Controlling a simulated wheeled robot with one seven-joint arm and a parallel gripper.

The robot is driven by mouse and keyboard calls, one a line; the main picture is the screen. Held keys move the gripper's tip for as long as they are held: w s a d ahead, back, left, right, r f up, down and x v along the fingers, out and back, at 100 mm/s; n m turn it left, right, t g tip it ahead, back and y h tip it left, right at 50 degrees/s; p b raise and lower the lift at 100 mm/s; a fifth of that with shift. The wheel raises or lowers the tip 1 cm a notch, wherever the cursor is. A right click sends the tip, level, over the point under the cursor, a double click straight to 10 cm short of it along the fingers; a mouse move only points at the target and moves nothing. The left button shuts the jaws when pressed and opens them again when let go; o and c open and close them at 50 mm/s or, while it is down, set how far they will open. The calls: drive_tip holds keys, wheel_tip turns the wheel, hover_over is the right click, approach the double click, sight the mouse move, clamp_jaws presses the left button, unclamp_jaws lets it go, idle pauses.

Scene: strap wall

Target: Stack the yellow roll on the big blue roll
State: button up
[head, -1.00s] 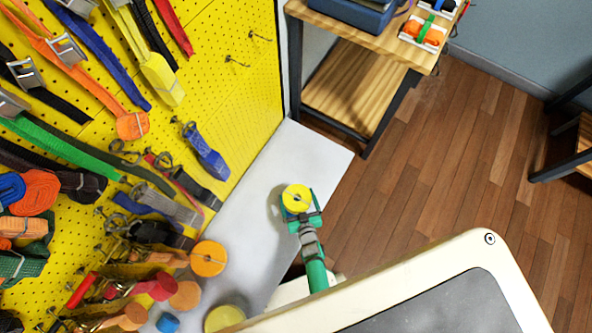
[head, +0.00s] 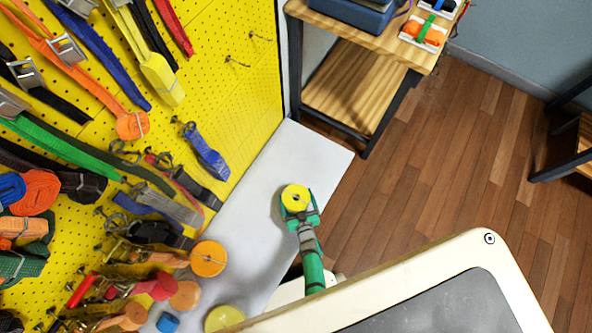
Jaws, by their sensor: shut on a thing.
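The yellow roll (head: 295,197) is held in my gripper (head: 301,215), above the light grey shelf top (head: 240,250) near its right edge. My gripper's green fingers are shut on the roll, which covers part of them. A small blue roll (head: 168,322) lies on the grey top at the bottom left, well apart from the yellow roll. I cannot tell whether it is the big blue roll. No large blue roll shows under the yellow one, where the view is partly blocked.
An orange roll (head: 208,259) and a pale yellow roll (head: 225,318) stand at the lower left. Straps hang on the yellow pegboard (head: 235,110). A wooden rack (head: 350,85) stands behind. The grey top's middle is clear.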

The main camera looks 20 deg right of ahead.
drive_tip(key=o, duration=1)
drive_tip(key=shift+f, duration=0.15)
drive_tip(key=shift+s, duration=0.1)
drive_tip(key=v, duration=1.1)
drive_tip(key=s+a+r, duration=0.3)
drive_tip(key=r, duration=1.1)
drive_tip(key=s+a+r+n+t+y, duration=0.1)
drive_tip(key=s+a+r, duration=0.3)
drive_tip(key=r, duration=1.1)
drive_tip(key=s+a+r+t, duration=0.1)
drive_tip(key=s+a+r, duration=0.2)
drive_tip(key=r, duration=1.2)
drive_tip(key=shift+s+a+y, duration=0.2)
drive_tip(key=shift+a+y, duration=0.1)
drive_tip(key=shift+a, duration=0.4)
